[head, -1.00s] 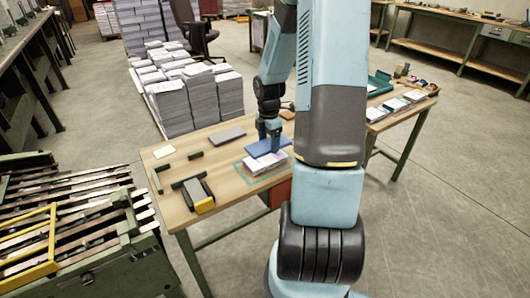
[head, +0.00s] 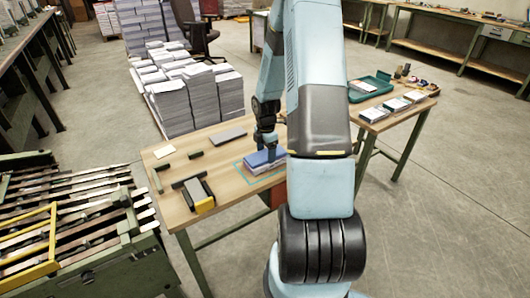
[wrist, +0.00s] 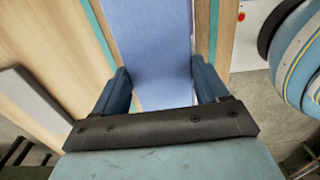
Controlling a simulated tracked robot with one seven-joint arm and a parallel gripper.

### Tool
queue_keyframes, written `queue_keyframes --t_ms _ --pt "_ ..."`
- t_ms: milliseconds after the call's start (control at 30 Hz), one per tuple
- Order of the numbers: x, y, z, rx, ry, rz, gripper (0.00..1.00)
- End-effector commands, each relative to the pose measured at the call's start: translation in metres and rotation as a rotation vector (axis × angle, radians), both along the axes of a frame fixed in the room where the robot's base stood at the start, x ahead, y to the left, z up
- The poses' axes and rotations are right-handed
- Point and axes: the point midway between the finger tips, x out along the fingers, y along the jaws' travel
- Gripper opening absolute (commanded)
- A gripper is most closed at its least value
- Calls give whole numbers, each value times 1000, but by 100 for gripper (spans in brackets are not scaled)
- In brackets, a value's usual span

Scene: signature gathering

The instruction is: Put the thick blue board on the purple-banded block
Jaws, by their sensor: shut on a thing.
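The thick blue board (head: 262,158) lies flat over a pale paper block (head: 254,172) on the wooden table, inside a teal outline. The board hides nearly all of the block, and I cannot make out its band. I cannot tell whether board and block touch. My gripper (head: 267,150) points down and is shut on the board. In the wrist view the board (wrist: 152,40) runs between the two fingers of my gripper (wrist: 163,88), and a pale strip shows below its near edge.
Paper blocks (head: 374,114) and a green tray (head: 370,88) are at the right. Bare wood lies between the tool and outline.

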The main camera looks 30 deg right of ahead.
Motion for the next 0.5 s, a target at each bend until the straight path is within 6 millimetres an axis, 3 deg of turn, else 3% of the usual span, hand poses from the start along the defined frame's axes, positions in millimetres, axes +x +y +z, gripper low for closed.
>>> queue_keyframes --t_ms 233,267,500 --pt "0 0 -2 0 0 0 40" --pt "0 0 -2 0 0 0 76" --pt "0 0 -1 0 0 0 99"
